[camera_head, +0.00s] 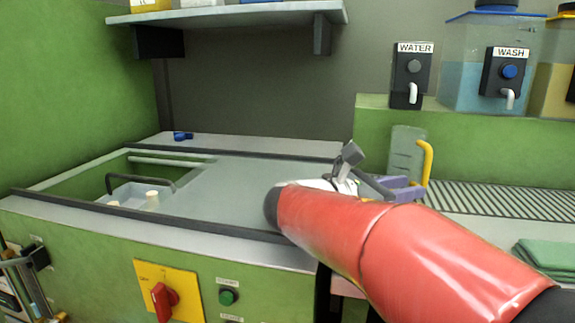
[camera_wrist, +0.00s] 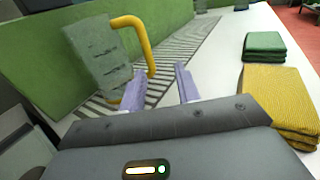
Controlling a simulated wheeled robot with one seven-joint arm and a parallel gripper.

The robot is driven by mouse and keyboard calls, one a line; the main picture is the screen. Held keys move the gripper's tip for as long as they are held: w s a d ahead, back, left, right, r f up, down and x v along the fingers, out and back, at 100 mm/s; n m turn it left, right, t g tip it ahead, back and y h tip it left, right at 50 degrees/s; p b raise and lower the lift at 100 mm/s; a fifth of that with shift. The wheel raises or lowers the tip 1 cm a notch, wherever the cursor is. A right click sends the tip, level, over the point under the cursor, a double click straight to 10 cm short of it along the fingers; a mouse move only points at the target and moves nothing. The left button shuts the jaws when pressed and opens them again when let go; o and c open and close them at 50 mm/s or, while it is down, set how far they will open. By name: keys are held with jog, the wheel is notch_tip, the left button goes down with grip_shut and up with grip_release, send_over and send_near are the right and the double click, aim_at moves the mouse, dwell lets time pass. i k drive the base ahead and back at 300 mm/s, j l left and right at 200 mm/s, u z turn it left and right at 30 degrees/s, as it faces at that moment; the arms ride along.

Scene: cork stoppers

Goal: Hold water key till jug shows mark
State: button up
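The jug is a greenish-grey translucent vessel with dark marks and a yellow handle. It stands on the ribbed drainer in the head view (camera_head: 405,150) and at upper left in the wrist view (camera_wrist: 98,60). I cannot make out a water level in it. The water key is the round grey button (camera_head: 414,66) on the black WATER panel, above a white spout. My gripper (camera_wrist: 160,70) has purple fingers spread apart, with nothing clasped. Its fingertips are close to the handle's lower end; I cannot tell whether they touch. In the head view, my red arm partly hides the gripper.
A WASH panel with a blue button (camera_head: 509,71) is right of WATER. The ribbed drainer (camera_head: 500,199) runs right of the jug. Green cloths (camera_wrist: 264,46) and yellow cloths (camera_wrist: 278,95) lie on the counter. A sunken basin (camera_head: 92,180) with pale cylinders is at left.

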aim_at(414, 66)
jog(key=k, duration=0.95)
